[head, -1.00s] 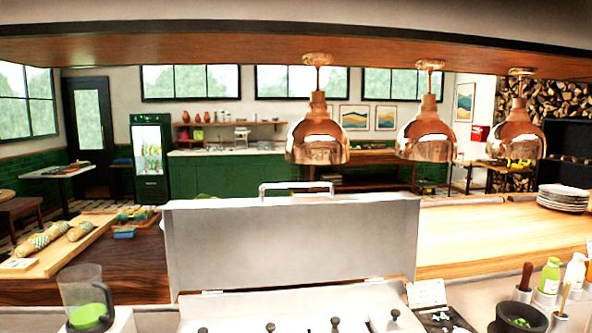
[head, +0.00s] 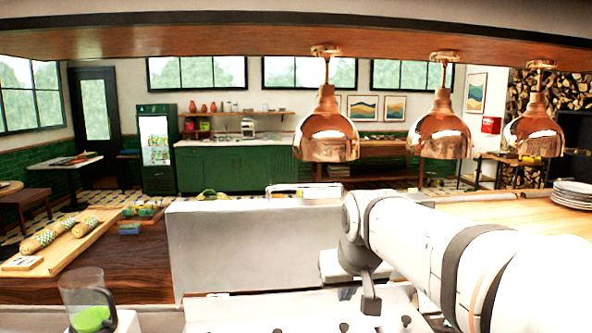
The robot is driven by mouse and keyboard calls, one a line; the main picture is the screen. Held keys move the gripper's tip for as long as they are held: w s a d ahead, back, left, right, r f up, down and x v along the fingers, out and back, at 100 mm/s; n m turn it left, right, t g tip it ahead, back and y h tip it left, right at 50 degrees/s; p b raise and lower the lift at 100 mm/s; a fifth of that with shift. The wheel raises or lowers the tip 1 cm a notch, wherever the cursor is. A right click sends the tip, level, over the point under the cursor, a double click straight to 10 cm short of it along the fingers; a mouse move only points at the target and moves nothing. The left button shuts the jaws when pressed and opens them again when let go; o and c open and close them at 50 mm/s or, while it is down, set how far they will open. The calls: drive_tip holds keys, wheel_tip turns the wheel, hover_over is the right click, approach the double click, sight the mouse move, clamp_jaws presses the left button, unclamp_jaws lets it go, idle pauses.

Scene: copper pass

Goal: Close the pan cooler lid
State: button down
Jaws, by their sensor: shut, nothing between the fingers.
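The pan cooler lid (head: 250,245) is a flat steel panel standing upright, open, at the back of the steel pan cooler (head: 245,312). A bar handle (head: 290,188) is on its top edge. My arm reaches in from the right and hides the lid's right part. My gripper (head: 371,302) points down in front of the lid, above the cooler top, and looks shut and empty. I cannot tell whether any part of it touches the lid. Several dark knobs show along the cooler's top near the bottom edge.
Three copper lamps (head: 327,135) hang above and behind the lid. A blender jug (head: 88,300) with green contents stands at lower left. A wooden board (head: 65,250) with rolls lies on the left counter. Stacked plates (head: 573,193) stand at right on the wooden counter.

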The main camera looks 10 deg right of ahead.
drive_tip(key=w+r+t+p, duration=0.4)
drive_tip(key=w+r, duration=1.8)
drive_tip(key=r, duration=0.1)
drive_tip(key=x, duration=0.3)
drive_tip(key=p+x, duration=0.1)
drive_tip(key=x, duration=0.2)
drive_tip(key=p+x, duration=0.1)
drive_tip(key=x, duration=0.2)
drive_tip(key=shift+w+a+r, duration=0.1)
drive_tip(key=shift+w+a, duration=0.1)
drive_tip(key=shift+w, duration=0.25)
drive_tip(key=s+f, duration=0.2)
drive_tip(key=shift+s+t, duration=0.3)
drive_tip(key=shift+s, duration=0.05)
drive_tip(key=shift+f+p, duration=0.3)
drive_tip(key=shift+s, duration=0.2)
drive_tip(key=shift+a, duration=0.1)
drive_tip(key=shift+f, duration=0.1)
